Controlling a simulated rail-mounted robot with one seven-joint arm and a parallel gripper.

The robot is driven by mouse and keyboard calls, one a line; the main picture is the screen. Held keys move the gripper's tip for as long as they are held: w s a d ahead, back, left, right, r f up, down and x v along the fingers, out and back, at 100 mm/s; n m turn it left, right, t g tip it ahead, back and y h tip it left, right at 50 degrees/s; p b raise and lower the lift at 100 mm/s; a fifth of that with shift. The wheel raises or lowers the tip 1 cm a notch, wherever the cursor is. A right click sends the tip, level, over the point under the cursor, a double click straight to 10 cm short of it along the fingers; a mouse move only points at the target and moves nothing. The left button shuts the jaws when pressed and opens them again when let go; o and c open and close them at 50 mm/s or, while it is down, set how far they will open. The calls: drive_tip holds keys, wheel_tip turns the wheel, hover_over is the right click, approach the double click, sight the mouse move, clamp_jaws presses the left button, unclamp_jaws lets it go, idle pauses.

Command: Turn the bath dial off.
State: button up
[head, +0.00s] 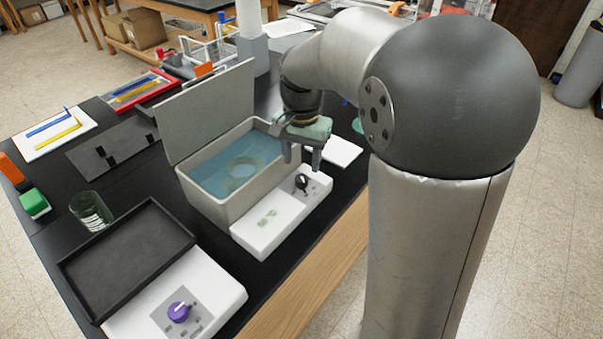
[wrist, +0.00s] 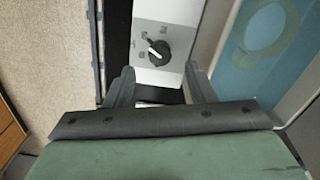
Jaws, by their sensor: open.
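The bath (head: 218,205) is a grey box with its lid raised and blue water inside, with a ring-shaped thing in the water. Its white front panel (head: 262,232) carries a black dial (head: 301,182) with a white pointer line. In the wrist view the dial (wrist: 157,52) sits on the white panel just beyond my fingertips, pointer slanting to the upper left, with small marks around it. My gripper (head: 305,155) is open and empty, above the dial end of the panel. In the wrist view its two fingers (wrist: 160,78) stand apart, with the dial between and ahead of them.
A hotplate-like device with a purple dial (head: 179,312) and a black tray (head: 127,258) stand at the front left. A glass beaker (head: 91,211) is left of the bath. The raised lid (head: 207,108) stands behind the bath. The table's wooden front edge (head: 310,275) is close to the panel.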

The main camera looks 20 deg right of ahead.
sight(302, 177)
drive_tip(key=shift+f, duration=2.8)
drive_tip(key=c, duration=1)
